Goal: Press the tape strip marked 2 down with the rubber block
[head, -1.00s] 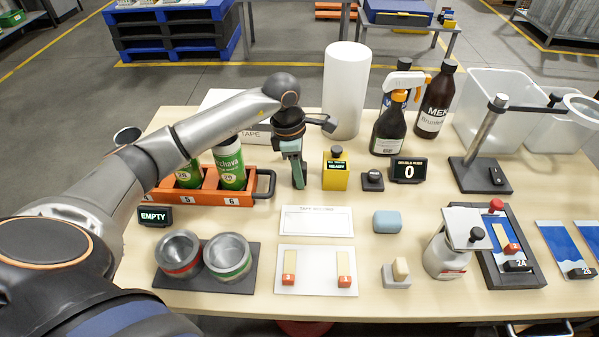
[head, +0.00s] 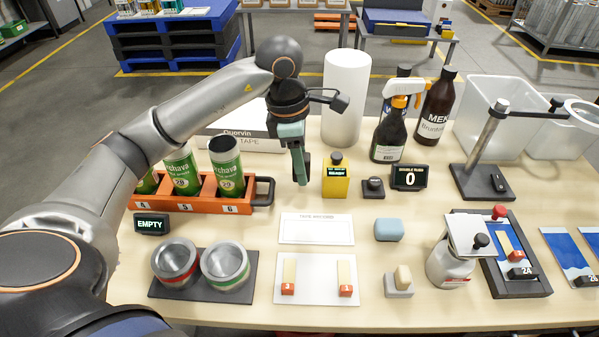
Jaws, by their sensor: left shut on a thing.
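A beige tape strip (head: 506,241) with an orange tab lies on the blue printed panel in the dark frame at right, beside a 2A label. Its own number is too small to read. A beige block (head: 403,276) sits in a grey holder (head: 398,291) at the front, and a blue block (head: 389,230) lies behind it. I cannot tell for certain which is the rubber block. My left gripper (head: 301,172) points down above the back of the table, left of the yellow box. It is shut on a small dark thing that I cannot identify. My right gripper is out of view.
A white card (head: 318,291) holds two more orange-tabbed strips. The orange can rack (head: 206,204), metal cups (head: 226,267), yellow box (head: 336,180) and bottles (head: 436,108) surround the middle.

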